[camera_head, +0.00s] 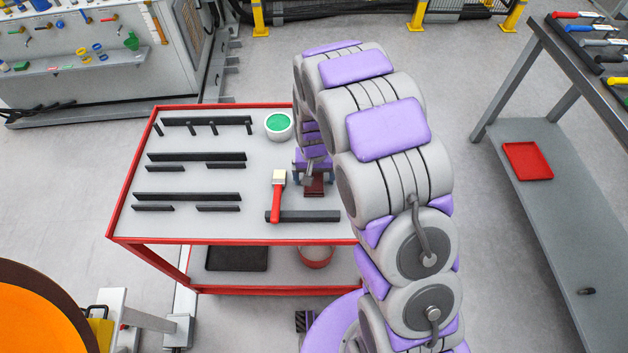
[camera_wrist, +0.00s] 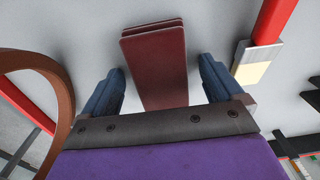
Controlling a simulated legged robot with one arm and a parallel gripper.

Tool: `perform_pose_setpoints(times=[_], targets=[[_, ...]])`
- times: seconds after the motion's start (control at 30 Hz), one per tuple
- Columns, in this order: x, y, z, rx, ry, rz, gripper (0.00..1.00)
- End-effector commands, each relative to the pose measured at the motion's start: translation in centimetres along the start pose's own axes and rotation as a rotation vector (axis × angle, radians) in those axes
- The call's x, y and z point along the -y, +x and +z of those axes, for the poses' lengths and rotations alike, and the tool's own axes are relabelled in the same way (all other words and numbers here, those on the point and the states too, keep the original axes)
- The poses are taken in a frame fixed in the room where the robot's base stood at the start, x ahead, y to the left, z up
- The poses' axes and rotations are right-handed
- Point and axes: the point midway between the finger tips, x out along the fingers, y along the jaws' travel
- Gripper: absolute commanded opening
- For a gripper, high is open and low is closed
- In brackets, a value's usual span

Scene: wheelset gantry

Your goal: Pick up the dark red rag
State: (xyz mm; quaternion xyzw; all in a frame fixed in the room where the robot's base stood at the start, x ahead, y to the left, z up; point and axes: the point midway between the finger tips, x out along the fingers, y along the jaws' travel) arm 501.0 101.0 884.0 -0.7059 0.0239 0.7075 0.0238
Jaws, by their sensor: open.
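The dark red rag (camera_head: 314,186) lies folded on the grey top of a red-framed cart (camera_head: 250,236). In the wrist view the rag (camera_wrist: 157,68) is a long folded strip that runs between the two blue fingers. My gripper (camera_wrist: 162,80) is open around it, with a gap between each finger and the rag's sides. In the head view my gripper (camera_head: 313,178) points down at the rag, and my arm hides part of the cart's right side.
A brush with a red handle (camera_head: 276,201) lies just left of the rag, near a dark bar (camera_head: 303,216). A white pot with green contents (camera_head: 278,126) stands behind. Dark racks fill the left of the cart. A grey bench (camera_head: 570,235) stands at right.

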Motion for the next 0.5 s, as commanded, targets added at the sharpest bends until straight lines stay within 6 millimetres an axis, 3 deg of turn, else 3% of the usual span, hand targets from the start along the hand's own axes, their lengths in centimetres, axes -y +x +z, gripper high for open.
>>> perform_pose_setpoints(times=[0.23, 0.5], targets=[[0.03, 0.19, -0.01, -0.002, 0.000, 0.000, 0.93], [-0.04, 0.19, -0.03, -0.001, 0.000, -0.001, 0.67]])
